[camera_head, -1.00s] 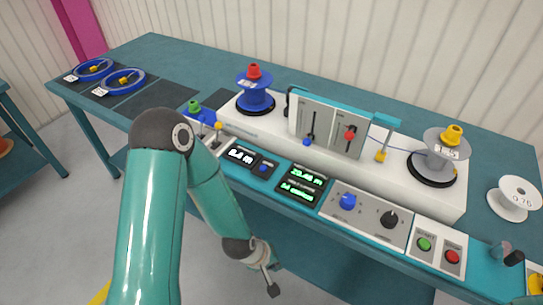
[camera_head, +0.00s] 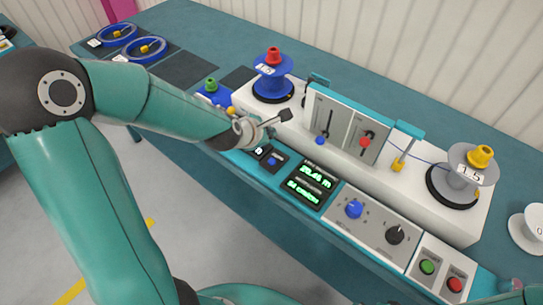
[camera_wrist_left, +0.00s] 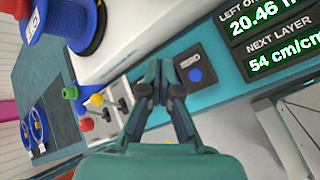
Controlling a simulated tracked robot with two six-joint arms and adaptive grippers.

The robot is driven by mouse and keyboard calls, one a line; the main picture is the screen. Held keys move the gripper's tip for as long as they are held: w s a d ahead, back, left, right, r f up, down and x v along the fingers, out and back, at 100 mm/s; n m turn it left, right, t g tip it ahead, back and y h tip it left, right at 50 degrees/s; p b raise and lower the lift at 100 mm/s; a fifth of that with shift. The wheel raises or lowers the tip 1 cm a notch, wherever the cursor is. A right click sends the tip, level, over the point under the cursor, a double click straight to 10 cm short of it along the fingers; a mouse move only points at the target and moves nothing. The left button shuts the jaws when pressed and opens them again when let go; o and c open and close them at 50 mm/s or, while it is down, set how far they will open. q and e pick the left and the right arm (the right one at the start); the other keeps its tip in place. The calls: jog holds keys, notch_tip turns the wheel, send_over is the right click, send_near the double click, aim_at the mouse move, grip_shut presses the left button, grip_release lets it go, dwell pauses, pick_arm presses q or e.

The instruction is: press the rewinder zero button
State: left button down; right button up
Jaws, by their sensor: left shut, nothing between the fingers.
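The zero button is a round blue button (camera_head: 272,161) on a small dark plate in the front panel, just left of the green-lit display. In the left wrist view the blue button (camera_wrist_left: 195,75) shows below its white label, right of the fingers. My left gripper (camera_head: 285,116) comes in from the left, shut and empty, above the panel near the white rewinder body. In the wrist view its fingers (camera_wrist_left: 161,92) are together and appear apart from the button. My right gripper cannot be made out.
The display (camera_head: 312,183) and blue and black knobs (camera_head: 395,235) lie to the right. Green and red buttons (camera_head: 455,284) sit farther along. A lever box (camera_head: 345,130) and two reels, blue (camera_head: 272,78) and grey (camera_head: 468,172), rise behind the panel.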

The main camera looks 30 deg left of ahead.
aim_at(271, 162)
pick_arm(q)
jog(key=f+b, duration=0.4)
jog(key=f, duration=0.1)
jog(key=f+b, duration=0.3)
jog(key=shift+w+d+f, duration=0.1)
jog(key=shift+w+d, duration=0.05)
jog(key=shift+d, duration=0.1)
jog(key=shift+f+b, duration=0.35)
jog(key=shift+b, duration=0.1)
dwell(1.1)
jog(key=shift+f+b, duration=0.35)
jog(key=shift+b, duration=0.3)
jog(key=shift+f+b, duration=0.45)
jog(key=shift+b, duration=0.15)
dwell(0.5)
dwell(0.3)
jog(key=shift+r+p, duration=0.65)
jog(key=shift+r, duration=0.2)
